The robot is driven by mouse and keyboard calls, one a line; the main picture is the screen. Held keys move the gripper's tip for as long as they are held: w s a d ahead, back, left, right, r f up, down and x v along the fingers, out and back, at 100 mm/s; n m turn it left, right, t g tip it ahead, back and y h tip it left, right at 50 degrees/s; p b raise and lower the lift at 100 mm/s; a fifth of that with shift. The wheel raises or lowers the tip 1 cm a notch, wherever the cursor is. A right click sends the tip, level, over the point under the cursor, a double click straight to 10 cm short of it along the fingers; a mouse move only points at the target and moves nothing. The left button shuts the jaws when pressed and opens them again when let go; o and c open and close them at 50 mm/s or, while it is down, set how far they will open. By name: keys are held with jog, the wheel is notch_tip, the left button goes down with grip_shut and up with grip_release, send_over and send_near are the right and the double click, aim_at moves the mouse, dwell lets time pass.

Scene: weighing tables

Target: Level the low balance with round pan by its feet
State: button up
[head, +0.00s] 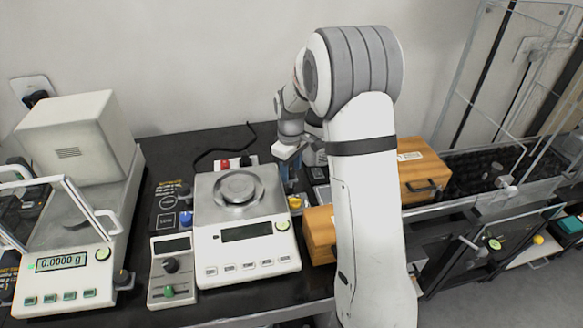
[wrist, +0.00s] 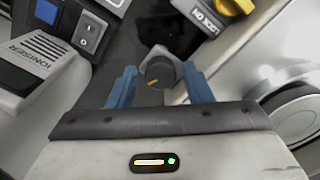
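The low balance (head: 248,262) with a round steel pan (head: 237,188) stands on the dark table in the head view. Its display is blank, and a small round green level vial (head: 282,225) sits at its right front. My gripper (head: 289,180) is lowered behind its right rear corner, with the fingertips partly hidden. In the wrist view my gripper (wrist: 160,72) is open. Its blue fingers stand either side of a dark round knob (wrist: 158,68) with a yellow mark, beside the balance body. Small gaps show between knob and fingers. The pan's edge (wrist: 293,112) shows at right.
A yellow knob (head: 295,202) stands close by; it also shows in the wrist view (wrist: 238,6). A grey ioniser (wrist: 40,75) is at left there. A taller balance (head: 62,275) with a draught shield and a wooden box (head: 319,236) flank the low balance.

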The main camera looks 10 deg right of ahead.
aim_at(291, 171)
jog(key=shift+o, duration=0.5)
jog(key=shift+r, duration=0.1)
notch_tip(291, 171, up, 7)
jog(key=p, duration=0.5)
jog(key=shift+r, duration=0.4)
